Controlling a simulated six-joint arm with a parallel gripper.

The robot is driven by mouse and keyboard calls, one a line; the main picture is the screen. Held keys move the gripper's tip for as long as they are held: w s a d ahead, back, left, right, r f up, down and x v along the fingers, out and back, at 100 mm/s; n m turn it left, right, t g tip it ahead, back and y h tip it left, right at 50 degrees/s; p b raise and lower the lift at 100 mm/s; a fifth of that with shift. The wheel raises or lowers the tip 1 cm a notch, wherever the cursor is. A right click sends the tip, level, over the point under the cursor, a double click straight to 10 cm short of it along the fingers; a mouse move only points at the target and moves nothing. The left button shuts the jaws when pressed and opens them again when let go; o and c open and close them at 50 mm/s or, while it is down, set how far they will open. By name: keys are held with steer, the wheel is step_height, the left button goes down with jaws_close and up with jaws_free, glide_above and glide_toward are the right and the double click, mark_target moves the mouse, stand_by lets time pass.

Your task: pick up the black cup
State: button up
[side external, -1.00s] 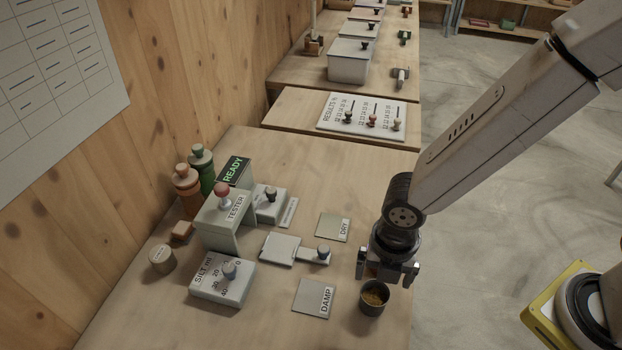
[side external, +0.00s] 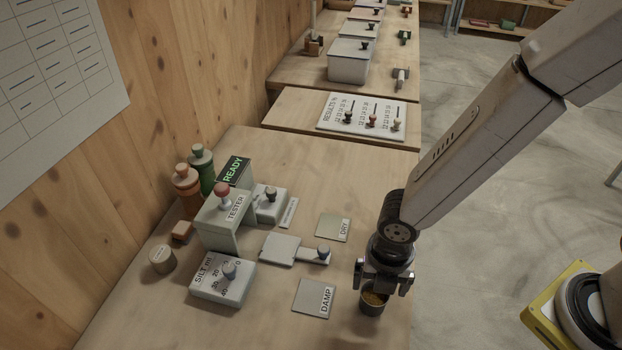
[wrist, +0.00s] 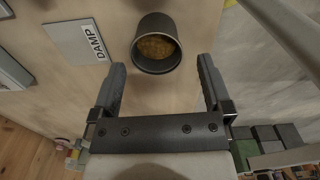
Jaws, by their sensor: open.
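The black cup (side external: 371,305) stands upright near the right edge of the wooden bench, with brown grainy stuff inside. In the wrist view the cup (wrist: 157,62) shows just beyond the fingertips, roughly centred between them. My gripper (side external: 382,288) is open and points down at the cup from close above. In the wrist view its two fingers (wrist: 163,68) are spread wide and nothing is between them. In the side view the gripper hides part of the cup's rim, and I cannot tell whether a finger touches it.
The DAMP plate (side external: 314,298) lies left of the cup, and the DRY plate (side external: 333,227) lies farther back. The SILT box (side external: 222,280) and the TESTER (side external: 229,222) stand further left. The bench's right edge is close beside the cup.

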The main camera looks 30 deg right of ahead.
mark_target(374, 297)
steer(key=shift+f, duration=0.15)
steer(key=shift+w+a+f, duration=0.1)
steer(key=shift+f, duration=1.15)
steer(key=shift+w+a+f, duration=0.1)
steer(key=shift+f, duration=1.1)
steer(key=shift+c, duration=0.2)
steer(key=c, duration=1.1)
